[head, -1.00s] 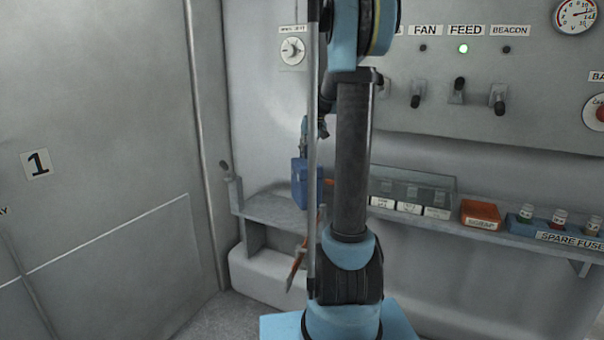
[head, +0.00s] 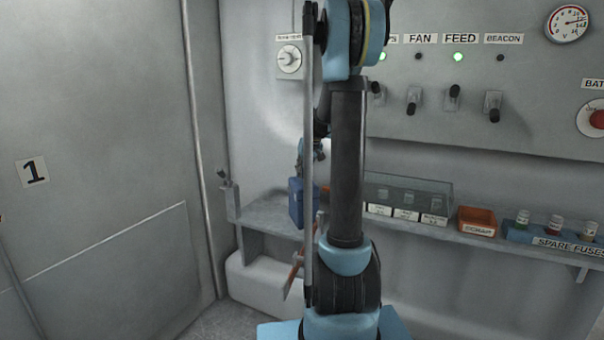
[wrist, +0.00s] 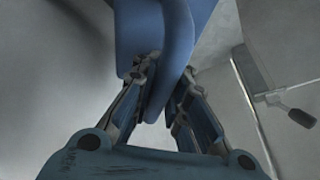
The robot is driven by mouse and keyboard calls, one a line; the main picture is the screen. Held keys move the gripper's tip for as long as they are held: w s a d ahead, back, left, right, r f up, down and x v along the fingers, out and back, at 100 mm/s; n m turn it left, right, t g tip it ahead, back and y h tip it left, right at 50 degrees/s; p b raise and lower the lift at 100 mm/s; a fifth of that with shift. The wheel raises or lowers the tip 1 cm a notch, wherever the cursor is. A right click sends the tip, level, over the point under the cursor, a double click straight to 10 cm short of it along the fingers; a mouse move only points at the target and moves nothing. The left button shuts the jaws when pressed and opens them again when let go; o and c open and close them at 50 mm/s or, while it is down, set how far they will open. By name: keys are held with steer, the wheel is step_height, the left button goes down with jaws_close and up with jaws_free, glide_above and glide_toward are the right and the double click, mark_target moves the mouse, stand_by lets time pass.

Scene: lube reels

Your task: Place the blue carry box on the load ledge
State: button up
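The blue carry box (head: 297,203) hangs upright below my gripper (head: 300,170) in the head view, left of my arm. In the wrist view the box (wrist: 165,30) fills the top middle, and my gripper (wrist: 168,75) has its fingers closed in on a narrow blue part of it. The grey ledge (head: 262,216) runs along the wall behind the box. The box overlaps the ledge's front edge in the picture, and its lower end shows below that edge. I cannot tell whether they touch. My arm hides part of the ledge.
A clear-lidded bin row (head: 405,195), an orange tray (head: 477,220) and a spare-fuse rack (head: 550,235) occupy the right part. A small post (head: 227,185) stands at the ledge's left end. The ledge's left part looks bare. An orange-handled item (head: 294,273) is below.

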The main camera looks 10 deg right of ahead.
steer(key=o, duration=0.4)
steer(key=shift+c, duration=0.2)
steer(key=v, duration=1.2)
steer(key=shift+r, duration=0.1)
